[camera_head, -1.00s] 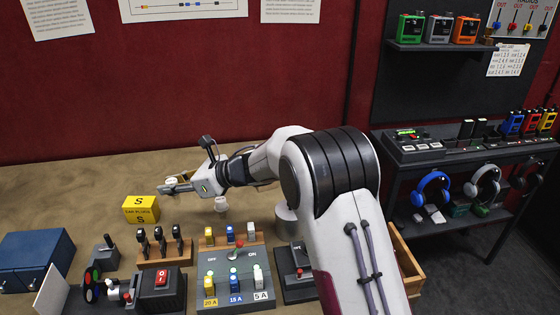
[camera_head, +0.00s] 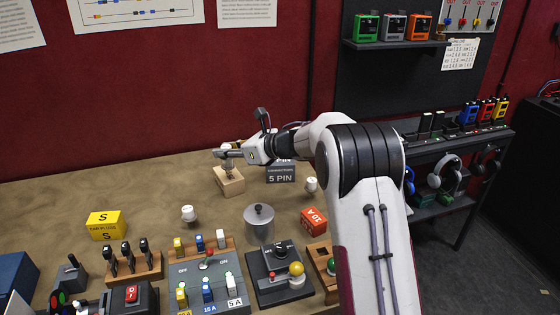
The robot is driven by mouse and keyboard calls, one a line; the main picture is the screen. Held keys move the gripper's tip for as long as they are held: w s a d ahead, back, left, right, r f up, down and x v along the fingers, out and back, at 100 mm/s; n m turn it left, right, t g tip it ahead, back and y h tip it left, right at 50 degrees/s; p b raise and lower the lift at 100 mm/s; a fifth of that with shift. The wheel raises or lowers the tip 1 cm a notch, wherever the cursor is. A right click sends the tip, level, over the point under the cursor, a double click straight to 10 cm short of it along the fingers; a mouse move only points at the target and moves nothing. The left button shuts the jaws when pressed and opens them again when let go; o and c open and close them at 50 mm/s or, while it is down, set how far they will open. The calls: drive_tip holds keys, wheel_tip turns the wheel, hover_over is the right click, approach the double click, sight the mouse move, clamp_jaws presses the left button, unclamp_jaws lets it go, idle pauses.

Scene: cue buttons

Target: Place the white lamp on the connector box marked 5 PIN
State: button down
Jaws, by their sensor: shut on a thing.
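My gripper (camera_head: 222,152) is shut on a small white thing (camera_head: 228,146) that looks like the white lamp; the fingers hide part of it. It appears above or in front of a light wooden block (camera_head: 229,183), left of the connector box. Whether the held lamp touches anything cannot be told. The dark grey connector box marked 5 PIN (camera_head: 281,175) stands at the back of the table, right of the block and below my wrist. My arm overlaps its upper part.
Other small white knob-like things stand at left (camera_head: 188,213) and right of the box (camera_head: 311,185). A grey lidded canister (camera_head: 259,224), red 10 A box (camera_head: 313,221) and yellow box (camera_head: 105,225) stand nearer. Switch panels fill the front.

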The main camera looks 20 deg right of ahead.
drive_tip(key=w+d+r+m+t+h, duration=0.1)
drive_tip(key=w+d+r+m+h, duration=0.1)
drive_tip(key=d, duration=0.7)
drive_tip(key=w+d+r+m+t+h, duration=0.2)
drive_tip(key=d+r, duration=0.1)
drive_tip(key=d, duration=0.6)
drive_tip(key=shift+w+d+m+h, duration=0.3)
drive_tip(key=shift+w+m, duration=0.05)
drive_tip(key=shift+m, duration=0.05)
drive_tip(key=shift+f, duration=0.1)
hover_over(282, 164)
wheel_tip(282, 164, down, 6)
drive_tip(key=shift+s, duration=0.15)
drive_tip(key=shift+f, duration=0.1)
drive_tip(key=shift+f, duration=1.75)
drive_tip(key=shift+f, duration=0.2)
